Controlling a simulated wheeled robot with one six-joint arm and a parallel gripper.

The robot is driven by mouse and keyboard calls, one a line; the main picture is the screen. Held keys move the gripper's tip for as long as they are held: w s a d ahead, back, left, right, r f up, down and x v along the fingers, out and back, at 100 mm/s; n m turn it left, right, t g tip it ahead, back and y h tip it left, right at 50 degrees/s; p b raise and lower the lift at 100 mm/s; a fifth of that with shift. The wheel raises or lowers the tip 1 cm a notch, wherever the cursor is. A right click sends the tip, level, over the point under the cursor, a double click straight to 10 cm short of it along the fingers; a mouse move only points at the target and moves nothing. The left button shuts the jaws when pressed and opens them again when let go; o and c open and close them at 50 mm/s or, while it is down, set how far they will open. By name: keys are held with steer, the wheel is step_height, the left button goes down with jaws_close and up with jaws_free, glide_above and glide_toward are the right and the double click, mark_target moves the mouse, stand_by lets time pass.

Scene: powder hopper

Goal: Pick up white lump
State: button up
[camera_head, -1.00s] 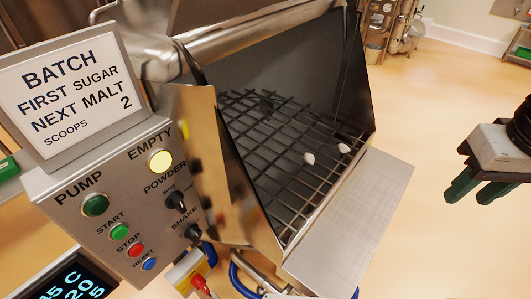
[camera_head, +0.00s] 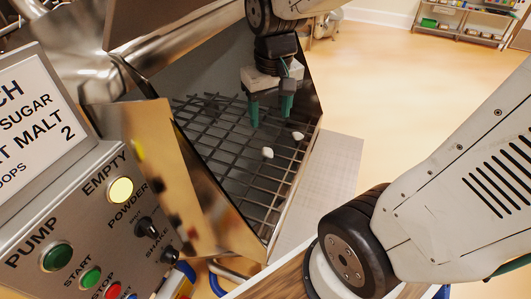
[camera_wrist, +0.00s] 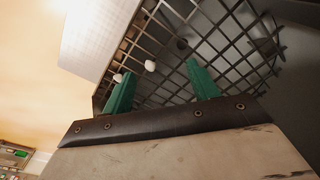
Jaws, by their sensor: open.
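Two white lumps lie on the dark grid inside the metal hopper (camera_head: 180,75). One lump (camera_head: 267,153) is nearer the grid's middle and also shows in the wrist view (camera_wrist: 150,65). The other lump (camera_head: 298,136) is close to the hopper's right wall and shows in the wrist view (camera_wrist: 117,78) beside a green finger. My gripper (camera_head: 270,120) is over the grid inside the hopper, with its green fingers apart and pointing down. Nothing is between the fingers. In the wrist view my gripper (camera_wrist: 160,80) has both lumps near its left finger.
The grid (camera_head: 225,150) has open square gaps between its bars. A slanted metal panel (camera_head: 160,160) rises at the hopper's near left. A control panel (camera_head: 90,235) and batch sign (camera_head: 35,110) stand to the left. A flat perforated shelf (camera_head: 335,180) lies right of the hopper.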

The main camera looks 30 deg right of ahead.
steer(key=w+d+f, duration=0.3)
steer(key=w+f, duration=0.4)
steer(key=f, duration=0.1)
steer(key=m, duration=0.2)
glide_above(267, 149)
steer(key=s+a, duration=0.1)
steer(key=a, duration=0.1)
step_height(267, 149, down, 7)
steer(key=shift+g, duration=0.4)
steer(key=f, duration=0.3)
steer(key=d+f, duration=0.1)
steer(key=f, duration=0.3)
steer(key=w+d+f, duration=0.1)
steer(key=f, duration=0.3)
steer(key=shift+f, duration=0.1)
steer(key=c, duration=1)
